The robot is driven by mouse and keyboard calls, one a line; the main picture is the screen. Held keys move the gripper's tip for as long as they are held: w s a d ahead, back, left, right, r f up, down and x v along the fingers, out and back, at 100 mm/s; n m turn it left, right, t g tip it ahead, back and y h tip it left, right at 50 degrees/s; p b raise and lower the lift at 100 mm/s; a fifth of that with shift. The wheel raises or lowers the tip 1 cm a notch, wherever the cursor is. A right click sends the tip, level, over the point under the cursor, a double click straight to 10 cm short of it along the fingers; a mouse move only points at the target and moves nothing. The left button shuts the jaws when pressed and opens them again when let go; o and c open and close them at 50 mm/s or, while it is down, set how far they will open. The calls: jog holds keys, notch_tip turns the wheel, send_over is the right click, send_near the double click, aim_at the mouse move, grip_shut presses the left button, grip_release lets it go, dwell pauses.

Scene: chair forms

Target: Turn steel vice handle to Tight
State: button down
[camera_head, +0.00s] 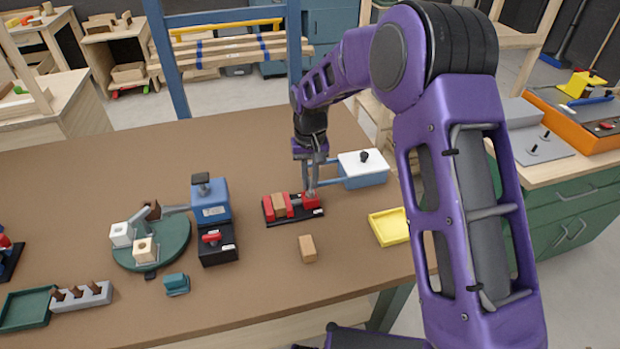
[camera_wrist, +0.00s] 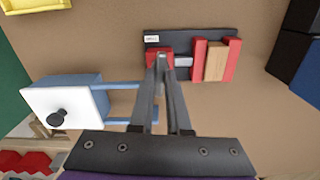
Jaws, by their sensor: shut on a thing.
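The vice (camera_head: 268,210) is red on a dark base plate and stands on the brown table. A light wooden block (camera_head: 279,206) sits between its red jaws; the block also shows in the wrist view (camera_wrist: 215,62). My gripper (camera_head: 312,190) reaches down from above to the right end of the vice. In the wrist view my gripper's fingers (camera_wrist: 161,62) come together over the red end block (camera_wrist: 153,54), shut on the steel vice handle. The handle is mostly hidden between the fingertips. A white label (camera_wrist: 152,39) lies on the base plate, its text too small to read.
A blue box with a white front and black knob (camera_head: 362,168) stands close right of my gripper, with blue rails reaching toward it. A loose wooden block (camera_head: 307,248) and yellow tray (camera_head: 389,228) lie nearer. A blue and black device (camera_head: 212,215) stands left.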

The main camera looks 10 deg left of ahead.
aim_at(311, 184)
jog(key=shift+n, duration=0.7)
jog(key=c, duration=0.9)
grip_release()
notch_tip(311, 184, up, 18)
jog(key=shift+f+p, duration=0.25)
jog(key=shift+p, duration=0.45)
jog(key=shift+d, duration=0.1)
